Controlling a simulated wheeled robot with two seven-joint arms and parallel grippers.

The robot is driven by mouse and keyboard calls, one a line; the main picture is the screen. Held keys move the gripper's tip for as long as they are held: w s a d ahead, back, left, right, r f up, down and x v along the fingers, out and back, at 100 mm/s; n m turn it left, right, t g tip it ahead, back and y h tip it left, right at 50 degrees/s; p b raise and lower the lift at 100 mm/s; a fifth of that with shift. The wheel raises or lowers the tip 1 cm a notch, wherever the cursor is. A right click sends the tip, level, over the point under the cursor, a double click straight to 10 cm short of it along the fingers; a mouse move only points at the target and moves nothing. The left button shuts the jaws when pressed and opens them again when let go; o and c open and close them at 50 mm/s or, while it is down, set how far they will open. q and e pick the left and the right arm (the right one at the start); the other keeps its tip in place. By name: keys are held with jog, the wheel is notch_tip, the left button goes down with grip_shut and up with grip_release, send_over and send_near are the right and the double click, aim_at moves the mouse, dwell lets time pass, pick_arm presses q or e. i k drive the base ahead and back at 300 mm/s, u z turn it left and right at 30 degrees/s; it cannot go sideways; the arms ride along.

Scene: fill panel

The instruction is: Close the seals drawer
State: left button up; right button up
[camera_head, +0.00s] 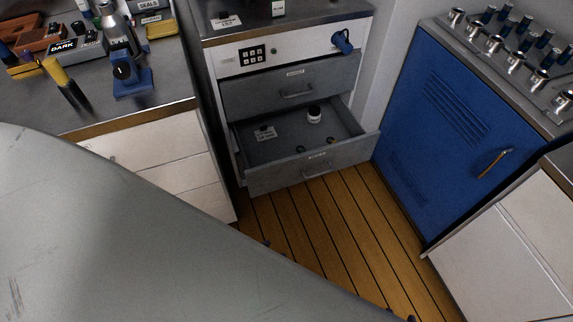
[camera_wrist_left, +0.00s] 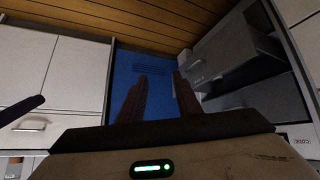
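The grey drawer unit (camera_head: 290,85) stands at the back centre in the head view. Its lower drawer (camera_head: 317,170) is pulled out, and the upper drawer (camera_head: 292,92) is shut. Both labels are too small to read, so I cannot tell which is the seals drawer. The open drawer holds a white jar (camera_head: 314,114), a card (camera_head: 265,133) and small rings. An open drawer (camera_wrist_left: 235,48) also shows at right in the left wrist view. My left gripper (camera_wrist_left: 161,76) has its fingers apart and empty, apart from the drawer. My right gripper is not seen.
A large grey surface hides the head view's lower left. A blue cabinet (camera_head: 450,130) with a brass handle stands right of the drawers. A bench (camera_head: 160,75) with a microscope and tools is at left. Plank floor (camera_head: 330,225) lies clear before the open drawer.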

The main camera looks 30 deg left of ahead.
aim_at(272, 165)
jog(key=u, duration=0.7)
jog(key=i, duration=0.45)
jog(key=z, duration=1.15)
jog(key=i, duration=0.3)
jog(key=u, duration=1.45)
